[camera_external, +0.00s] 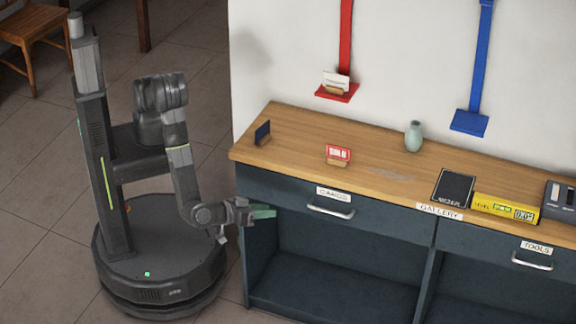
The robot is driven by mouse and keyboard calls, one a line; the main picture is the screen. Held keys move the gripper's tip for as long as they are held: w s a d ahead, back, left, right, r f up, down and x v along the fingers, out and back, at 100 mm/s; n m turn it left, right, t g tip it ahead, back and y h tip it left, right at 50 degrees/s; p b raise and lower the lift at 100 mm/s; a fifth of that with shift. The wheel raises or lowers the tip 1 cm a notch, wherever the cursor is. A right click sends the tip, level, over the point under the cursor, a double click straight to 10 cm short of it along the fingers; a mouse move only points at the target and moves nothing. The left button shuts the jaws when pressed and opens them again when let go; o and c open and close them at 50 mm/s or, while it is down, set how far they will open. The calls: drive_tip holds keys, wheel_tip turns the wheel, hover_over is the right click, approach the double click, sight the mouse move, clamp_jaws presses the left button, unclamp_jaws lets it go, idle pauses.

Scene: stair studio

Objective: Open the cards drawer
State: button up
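The cards drawer (375,220) is the dark blue-grey left drawer under the wooden counter. It looks closed, its front level with the cabinet face. It bears a white "CARDS" label (333,193) and a silver bar handle (331,212) below that. My gripper (268,211), with green fingers, is at the left end of the drawer front, left of the handle and apart from it. The fingers are seen side-on and overlap, so the gap between them cannot be made out. Nothing shows held in them.
On the counter (290,145) stand a dark card holder (262,133), a red "SOLD" sign (337,153), a green vase (414,136), a black tablet (453,188) and a yellow box (505,207). The tools drawer (480,245) is at right. Open shelves lie below.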

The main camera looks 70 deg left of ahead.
sight(328, 212)
drive_tip(key=w+d+f+n+t+b, duration=0.1)
drive_tip(key=w+f+n+t+b, duration=0.6)
drive_tip(key=b, duration=1)
drive_tip(key=w+n+b, duration=0.2)
drive_tip(key=w, duration=0.2)
drive_tip(key=w+n+g+b, duration=0.1)
drive_tip(key=w+n+b, duration=0.1)
drive_tip(key=w, duration=0.3)
drive_tip(key=w+n+g+b, duration=0.1)
drive_tip(key=w+b, duration=0.1)
drive_tip(key=w, duration=0.2)
drive_tip(key=shift+w+d+r+n+h+b, duration=0.1)
drive_tip(key=shift+w+r+n+h+b, duration=0.2)
drive_tip(key=shift+w+r+n+b, duration=0.1)
drive_tip(key=shift+s+f, duration=0.1)
clamp_jaws()
